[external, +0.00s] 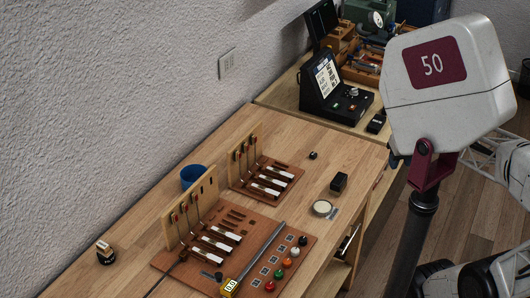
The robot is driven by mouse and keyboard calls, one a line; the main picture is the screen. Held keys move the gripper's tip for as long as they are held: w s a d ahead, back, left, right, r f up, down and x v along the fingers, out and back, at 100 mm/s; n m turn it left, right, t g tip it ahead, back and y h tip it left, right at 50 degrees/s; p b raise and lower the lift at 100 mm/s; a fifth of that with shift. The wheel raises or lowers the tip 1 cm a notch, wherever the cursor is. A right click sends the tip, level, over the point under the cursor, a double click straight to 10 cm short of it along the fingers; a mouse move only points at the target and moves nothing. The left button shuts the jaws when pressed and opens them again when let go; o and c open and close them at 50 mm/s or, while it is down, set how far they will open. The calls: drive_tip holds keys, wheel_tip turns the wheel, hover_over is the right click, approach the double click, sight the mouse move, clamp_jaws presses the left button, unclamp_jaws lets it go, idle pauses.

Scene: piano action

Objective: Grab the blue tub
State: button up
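The blue tub (189,180) stands on the wooden table close to the wall. It sits behind the upright wooden boards of the piano action models, and the nearer board (192,208) hides part of its lower side. The tub looks upright, and nothing is touching it from my arm. My arm's pale and dark links show along the right side, well apart from the tub. I cannot make out my gripper's fingers in this view.
Two piano action models with white keys stand in front of the tub, the farther one (265,180) to its right. A stamp-like object (105,253) lies at left. A round tin (322,208) and black block (339,182) lie at right. A black console (335,95) stands behind.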

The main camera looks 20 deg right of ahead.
drive_tip(key=w+a+r+n, duration=0.3)
drive_tip(key=w+a+r, duration=0.2)
drive_tip(key=w+r, duration=0.4)
drive_tip(key=w+a+r+n+g, duration=0.15)
drive_tip(key=w+a+n, duration=0.35)
drive_tip(key=w+a, duration=1)
drive_tip(key=n, duration=0.8)
hover_over(198, 176)
wheel_tip(198, 176, down, 29)
drive_tip(key=shift+g, duration=0.45)
drive_tip(key=shift+d+f, duration=0.1)
drive_tip(key=shift+f, duration=0.05)
drive_tip(key=shift+f, duration=1.25)
